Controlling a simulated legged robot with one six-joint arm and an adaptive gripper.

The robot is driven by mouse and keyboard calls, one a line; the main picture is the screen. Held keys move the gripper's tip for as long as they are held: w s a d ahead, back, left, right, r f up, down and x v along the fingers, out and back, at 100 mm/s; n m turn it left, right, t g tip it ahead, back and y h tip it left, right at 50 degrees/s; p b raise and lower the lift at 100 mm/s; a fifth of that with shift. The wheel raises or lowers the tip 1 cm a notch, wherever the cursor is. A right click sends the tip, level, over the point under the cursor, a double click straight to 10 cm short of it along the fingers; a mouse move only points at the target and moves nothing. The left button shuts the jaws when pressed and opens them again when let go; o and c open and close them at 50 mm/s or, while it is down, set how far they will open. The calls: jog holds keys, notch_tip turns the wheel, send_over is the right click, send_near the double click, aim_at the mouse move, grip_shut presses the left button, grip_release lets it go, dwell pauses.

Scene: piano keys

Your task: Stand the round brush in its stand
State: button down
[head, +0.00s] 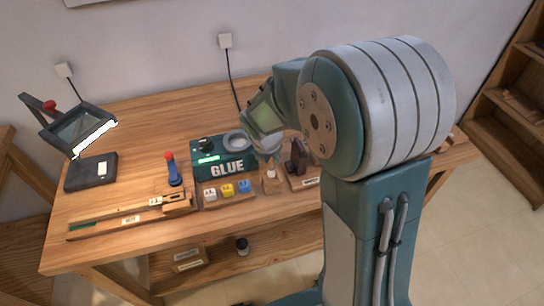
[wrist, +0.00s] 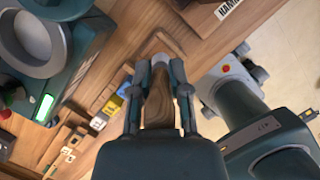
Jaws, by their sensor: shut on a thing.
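My gripper (wrist: 160,72) is shut on the round brush (wrist: 160,98), whose brown wooden handle lies between the two fingers in the wrist view. A pale end of the brush shows just past the fingertips, pointing away from the palm. The brush stand looks to be the small wooden block (head: 272,186) with a white label, right of the colored cubes in the head view. The gripper is close above this block, its fingers mostly hidden behind my arm. I cannot tell whether the brush's end is inside the stand or only above it.
A dark tool on a wooden base (head: 300,180) stands close on the right.

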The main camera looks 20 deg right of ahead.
jog(key=shift+f, duration=2.65)
dwell(2.4)
jog(key=c, duration=0.5)
grip_release()
jog(key=o, duration=0.4)
jog(key=shift+r, duration=0.1)
jog(key=shift+r, duration=3.45)
